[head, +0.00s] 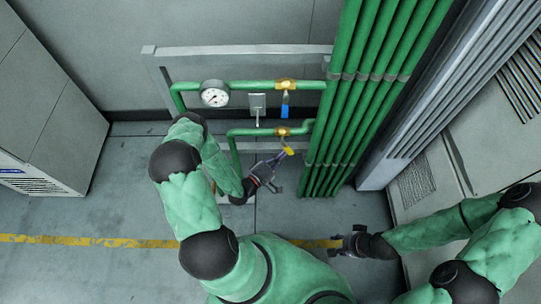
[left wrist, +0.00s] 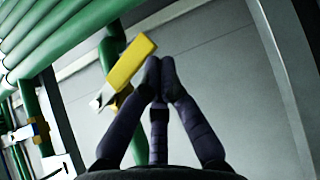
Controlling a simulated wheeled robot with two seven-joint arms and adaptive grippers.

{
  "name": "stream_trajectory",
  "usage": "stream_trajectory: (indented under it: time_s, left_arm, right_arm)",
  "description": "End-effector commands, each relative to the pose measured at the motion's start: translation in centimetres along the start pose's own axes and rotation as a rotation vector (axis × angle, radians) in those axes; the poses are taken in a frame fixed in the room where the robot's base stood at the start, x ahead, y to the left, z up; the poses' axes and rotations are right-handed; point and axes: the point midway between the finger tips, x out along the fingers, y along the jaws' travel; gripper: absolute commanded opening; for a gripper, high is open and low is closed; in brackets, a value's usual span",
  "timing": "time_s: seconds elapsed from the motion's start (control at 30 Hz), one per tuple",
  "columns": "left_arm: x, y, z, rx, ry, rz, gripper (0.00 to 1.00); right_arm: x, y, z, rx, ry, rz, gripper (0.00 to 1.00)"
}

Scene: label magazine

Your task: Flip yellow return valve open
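The yellow valve handle (head: 288,151) hangs down and slightly right from a brass valve (head: 282,131) on the lower green pipe. In the left wrist view the yellow handle (left wrist: 130,63) lies just left of my fingertips. My left gripper (head: 279,158) is close below the handle in the head view. In the left wrist view its dark fingertips (left wrist: 160,68) meet, with nothing seen between them. Whether they touch the handle is not clear. My right gripper (head: 335,246) is low at the right, away from the pipes, and looks open and empty.
A blue-handled valve (head: 285,106) sits on the upper green pipe, with a round gauge (head: 214,94) to its left. Several thick green vertical pipes (head: 365,100) stand right of the valves. A grey cabinet (head: 50,110) stands at left. Open floor (head: 100,215) lies at lower left.

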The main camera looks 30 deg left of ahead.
Motion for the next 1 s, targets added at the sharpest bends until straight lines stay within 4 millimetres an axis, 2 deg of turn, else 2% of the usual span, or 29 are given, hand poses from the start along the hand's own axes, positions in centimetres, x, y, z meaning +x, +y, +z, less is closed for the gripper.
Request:
stream_trajectory:
  time_s: [0.73,1.0]
  left_arm:
    - [4.0,1.9,4.0,0.002,-0.003,0.002,0.00]
    - [4.9,2.9,4.9,-0.153,-0.002,0.156,0.00]
  right_arm:
    - [0.4,0.1,0.0,0.000,0.000,0.000,0.40]
    - [1.6,0.6,-0.1,0.000,0.000,0.000,0.40]
